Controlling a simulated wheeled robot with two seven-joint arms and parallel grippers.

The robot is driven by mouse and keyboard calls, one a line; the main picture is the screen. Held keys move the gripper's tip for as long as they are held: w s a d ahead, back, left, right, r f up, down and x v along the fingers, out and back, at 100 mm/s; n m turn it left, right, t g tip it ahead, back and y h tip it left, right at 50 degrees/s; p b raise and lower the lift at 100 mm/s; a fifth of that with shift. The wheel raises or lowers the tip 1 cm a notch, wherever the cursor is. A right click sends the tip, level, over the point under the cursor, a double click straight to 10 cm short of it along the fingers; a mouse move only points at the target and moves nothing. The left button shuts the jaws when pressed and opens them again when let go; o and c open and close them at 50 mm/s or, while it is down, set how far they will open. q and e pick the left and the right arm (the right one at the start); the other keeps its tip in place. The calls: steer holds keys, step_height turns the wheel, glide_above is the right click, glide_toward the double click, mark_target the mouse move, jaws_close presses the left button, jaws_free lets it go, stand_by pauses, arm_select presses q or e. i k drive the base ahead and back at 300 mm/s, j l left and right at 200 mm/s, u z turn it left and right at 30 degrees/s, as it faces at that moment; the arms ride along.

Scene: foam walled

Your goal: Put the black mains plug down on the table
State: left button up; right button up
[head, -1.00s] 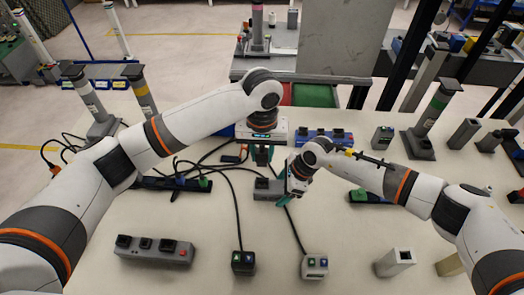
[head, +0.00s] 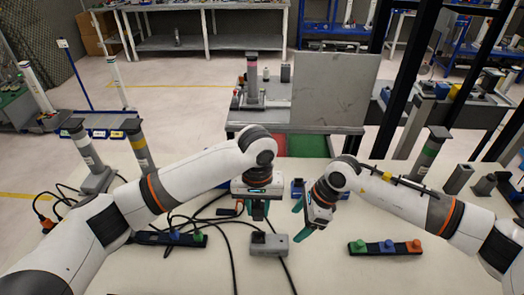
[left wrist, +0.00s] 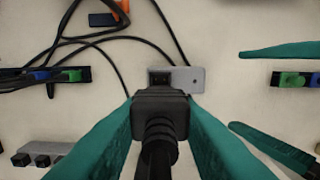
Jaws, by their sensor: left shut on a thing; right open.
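The black mains plug (left wrist: 160,112) is in the left wrist view, clamped between the two teal fingers of my left gripper (left wrist: 160,135), its cable running back toward the camera. In the head view my left gripper (head: 258,210) hangs just behind and above a grey socket block (head: 268,244). The same block (left wrist: 187,79) lies beyond the plug in the left wrist view; I cannot tell whether they touch. My right gripper (head: 307,222) is open and apart, to the right of the block, its teal fingers spread. The plug is mostly hidden in the head view.
A dark strip with coloured sockets (head: 385,247) lies at the right, and another (head: 170,238) at the left among black cables. A grey block with dark sockets (left wrist: 40,153) shows at lower left in the wrist view. Pale tabletop (head: 335,270) is bare in front.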

mark_target(218, 262)
steer(key=k, duration=1.5)
